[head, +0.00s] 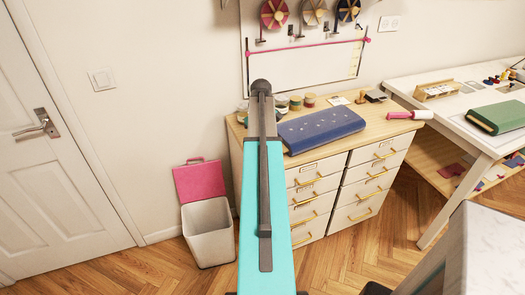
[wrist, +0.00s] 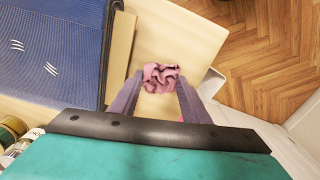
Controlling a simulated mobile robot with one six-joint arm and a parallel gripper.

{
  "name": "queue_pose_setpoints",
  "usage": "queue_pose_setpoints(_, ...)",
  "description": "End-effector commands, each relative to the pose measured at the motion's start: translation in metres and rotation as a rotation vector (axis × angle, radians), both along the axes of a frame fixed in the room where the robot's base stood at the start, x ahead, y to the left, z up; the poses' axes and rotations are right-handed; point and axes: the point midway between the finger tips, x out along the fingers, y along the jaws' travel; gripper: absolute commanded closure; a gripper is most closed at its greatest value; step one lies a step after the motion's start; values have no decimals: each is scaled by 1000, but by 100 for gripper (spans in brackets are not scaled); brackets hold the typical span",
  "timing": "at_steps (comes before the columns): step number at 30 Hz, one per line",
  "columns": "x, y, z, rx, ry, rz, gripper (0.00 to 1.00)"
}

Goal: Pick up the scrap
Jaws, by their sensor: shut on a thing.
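The scrap (wrist: 161,76) is a small crumpled piece of mauve-pink cloth. In the wrist view it sits between the fingertips of my gripper (wrist: 159,87), which is shut on it from both sides. Beneath it is the pale wooden top of the cabinet (wrist: 185,35); I cannot tell whether the scrap touches that top or hangs just above it. In the head view my turquoise arm reaches over the left end of the cabinet (head: 375,143), and neither the scrap nor the gripper fingers can be made out there.
A dark blue fabric bolt (head: 320,130) lies on the cabinet, left of the gripper in the wrist view (wrist: 50,45). Jars (head: 295,103) stand behind it. A white table (head: 455,100) is at right.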

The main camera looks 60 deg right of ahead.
Motion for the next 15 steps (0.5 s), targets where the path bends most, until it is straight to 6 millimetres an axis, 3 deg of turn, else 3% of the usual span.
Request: queue_pose_setpoints(15, 0, -1, 8, -1, -1, 0, 78)
